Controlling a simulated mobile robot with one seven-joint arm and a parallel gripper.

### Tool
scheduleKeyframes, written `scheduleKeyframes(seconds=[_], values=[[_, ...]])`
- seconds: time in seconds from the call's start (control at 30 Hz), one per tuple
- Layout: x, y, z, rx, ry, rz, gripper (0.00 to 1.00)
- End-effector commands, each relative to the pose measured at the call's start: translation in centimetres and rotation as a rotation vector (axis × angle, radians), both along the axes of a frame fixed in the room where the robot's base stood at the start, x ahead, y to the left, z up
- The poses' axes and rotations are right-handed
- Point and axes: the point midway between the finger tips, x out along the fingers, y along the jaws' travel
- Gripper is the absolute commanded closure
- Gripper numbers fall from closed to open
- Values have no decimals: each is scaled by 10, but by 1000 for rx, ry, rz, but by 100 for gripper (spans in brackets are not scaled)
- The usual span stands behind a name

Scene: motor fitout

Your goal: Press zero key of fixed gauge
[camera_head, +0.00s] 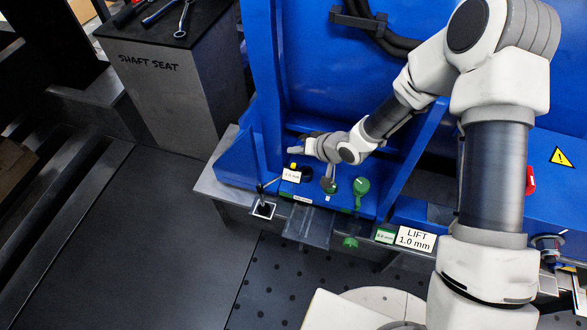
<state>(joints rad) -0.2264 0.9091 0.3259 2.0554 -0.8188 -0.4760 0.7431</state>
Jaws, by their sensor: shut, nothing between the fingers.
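My gripper (296,149) is at the end of my arm, which reaches from the right over the blue machine frame. Its fingers look closed and point left; nothing shows between them. Just below the fingertips in the picture is a small gauge (291,176) with a pale face bearing small print, which I take for the fixed gauge. A small yellow key (293,166) shows at its top edge. The fingers appear close above this key, and I cannot tell whether they touch it. The digits on the face are too small to read surely.
A black round part (306,174) and green knobs (361,187) sit right of the gauge. A "LIFT 1.0 mm" label (416,239) is at the right. A shaft seat block (178,75) with tools stands upper left.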

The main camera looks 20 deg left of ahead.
Motion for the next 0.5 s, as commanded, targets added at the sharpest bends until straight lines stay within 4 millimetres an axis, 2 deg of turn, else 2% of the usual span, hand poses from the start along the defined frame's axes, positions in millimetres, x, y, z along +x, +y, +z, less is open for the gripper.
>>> scheduleKeyframes(seconds=[0.03, 0.2, 0.5], values=[[0, 0, -14, -1, 0, 1, 100], [0, 0, -33, 0, 1, -1, 100], [0, 0, -40, 0, 1, -1, 100]])
